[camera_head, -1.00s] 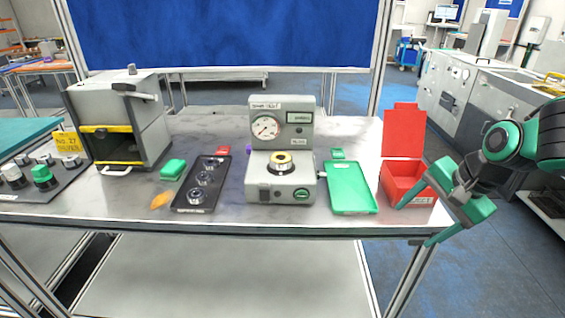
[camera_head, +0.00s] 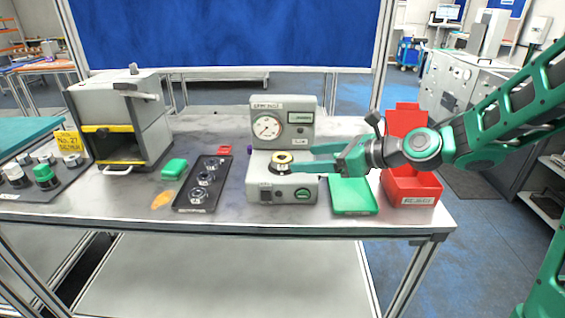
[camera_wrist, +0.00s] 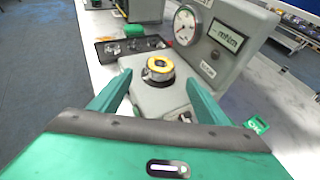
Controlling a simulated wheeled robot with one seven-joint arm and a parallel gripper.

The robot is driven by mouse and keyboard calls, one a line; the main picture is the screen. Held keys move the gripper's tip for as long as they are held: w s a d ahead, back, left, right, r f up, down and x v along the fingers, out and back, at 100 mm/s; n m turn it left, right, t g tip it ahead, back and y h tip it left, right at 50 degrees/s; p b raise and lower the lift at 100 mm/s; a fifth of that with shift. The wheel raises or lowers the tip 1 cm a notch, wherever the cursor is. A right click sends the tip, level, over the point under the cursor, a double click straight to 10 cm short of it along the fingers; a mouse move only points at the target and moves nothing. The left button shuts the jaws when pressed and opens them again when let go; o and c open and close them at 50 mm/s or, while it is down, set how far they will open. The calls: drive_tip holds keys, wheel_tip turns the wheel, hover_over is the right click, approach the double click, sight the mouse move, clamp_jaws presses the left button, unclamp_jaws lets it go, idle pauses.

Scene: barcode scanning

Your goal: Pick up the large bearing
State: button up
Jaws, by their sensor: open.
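A round bearing with a yellow top ring and a dark and silver body (camera_head: 282,158) sits upright on the base of the grey gauge machine (camera_head: 266,190); it appears to be the large bearing. It also shows in the wrist view (camera_wrist: 158,69). My gripper (camera_head: 302,158) is open and reaches in from the right, level with the bearing. In the wrist view, the fingers (camera_wrist: 159,79) lie left and right of the bearing, with gaps on both sides. I cannot tell whether their tips reach past it. Nothing is held.
A black tray (camera_head: 187,204) with several smaller bearings lies left of the machine. A green tray (camera_head: 352,204) and a red box (camera_head: 411,190) stand to its right, under my arm. The gauge column (camera_head: 300,106) rises behind the bearing. A grey cabinet (camera_head: 150,130) stands further left.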

sight(275, 155)
drive_tip(key=shift+x, duration=3.85)
drive_tip(key=shift+w+r, duration=0.1)
drive_tip(key=shift+r, duration=0.05)
drive_tip(key=shift+c, duration=0.5)
drive_tip(key=c, duration=1.2)
drive_tip(key=shift+r, duration=0.1)
drive_tip(key=shift+r, duration=0.5)
drive_tip(key=r, duration=0.2)
drive_tip(key=s+r, duration=0.1)
drive_tip(key=shift+a+r, duration=0.3)
drive_tip(key=shift+r, duration=0.1)
drive_tip(key=s+a+r, duration=0.2)
drive_tip(key=s, duration=0.1)
drive_tip(key=s+a+r, duration=0.2)
drive_tip(key=s, duration=0.1)
drive_tip(key=s+a+r, duration=0.1)
drive_tip(key=s+r, duration=0.1)
drive_tip(key=shift+s+a, duration=0.4)
